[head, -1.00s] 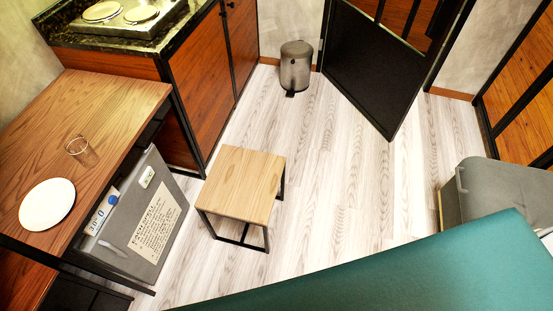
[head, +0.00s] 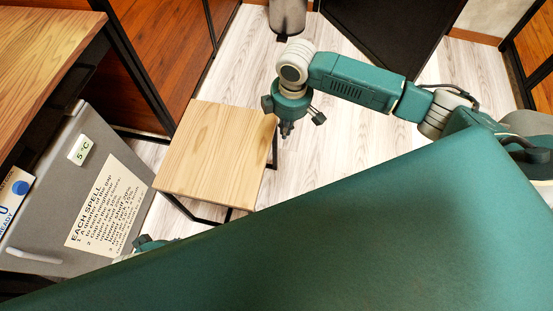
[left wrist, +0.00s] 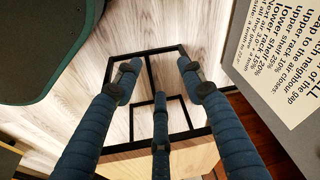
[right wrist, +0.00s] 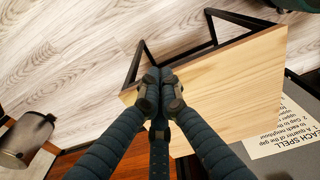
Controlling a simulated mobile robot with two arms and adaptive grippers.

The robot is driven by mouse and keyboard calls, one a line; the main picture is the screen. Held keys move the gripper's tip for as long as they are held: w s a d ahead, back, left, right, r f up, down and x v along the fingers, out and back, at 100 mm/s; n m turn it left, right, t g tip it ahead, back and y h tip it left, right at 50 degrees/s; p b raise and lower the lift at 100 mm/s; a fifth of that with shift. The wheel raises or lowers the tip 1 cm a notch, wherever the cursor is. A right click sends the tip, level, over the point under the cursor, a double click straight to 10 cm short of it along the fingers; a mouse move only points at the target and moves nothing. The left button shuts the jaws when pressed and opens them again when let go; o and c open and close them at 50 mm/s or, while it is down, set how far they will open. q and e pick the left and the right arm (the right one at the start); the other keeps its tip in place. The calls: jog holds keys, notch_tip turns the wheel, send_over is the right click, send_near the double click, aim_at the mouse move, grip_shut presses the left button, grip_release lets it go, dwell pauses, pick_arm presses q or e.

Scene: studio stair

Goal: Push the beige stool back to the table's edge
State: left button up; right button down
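The beige stool (head: 215,150) has a square wooden seat on a black metal frame. It stands upright on the floor, apart from the wooden table (head: 40,50) at the upper left. My right gripper (head: 288,130) points down just beside the seat's right edge. In the right wrist view its fingers (right wrist: 159,85) are together and empty, overlapping the seat's edge (right wrist: 230,85); contact is unclear. My left gripper is mostly hidden in the head view, with a bit of its arm low left. In the left wrist view its fingers (left wrist: 159,75) are spread and empty, before the stool's black frame (left wrist: 150,80).
A grey fridge (head: 75,190) with a paper notice stands under the table, left of the stool. A wooden cabinet (head: 165,50) is behind. A grey bin (head: 287,15) stands at the back. Pale floor is clear to the right of the stool.

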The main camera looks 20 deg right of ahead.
pick_arm(q)
notch_tip(320, 180, up, 7)
jog(key=w+t+b, duration=0.1)
jog(key=b, duration=0.4)
jog(key=shift+d+r+t, duration=0.15)
jog(key=shift+t, duration=0.15)
pick_arm(e)
notch_tip(320, 180, down, 9)
jog(key=a, duration=0.2)
jog(key=shift+a+n+g+h, duration=0.3)
jog(key=shift+a+n, duration=0.05)
jog(key=shift+n, duration=0.05)
pick_arm(q)
jog(key=shift+w, duration=0.1)
pick_arm(e)
jog(key=shift+f, duration=0.1)
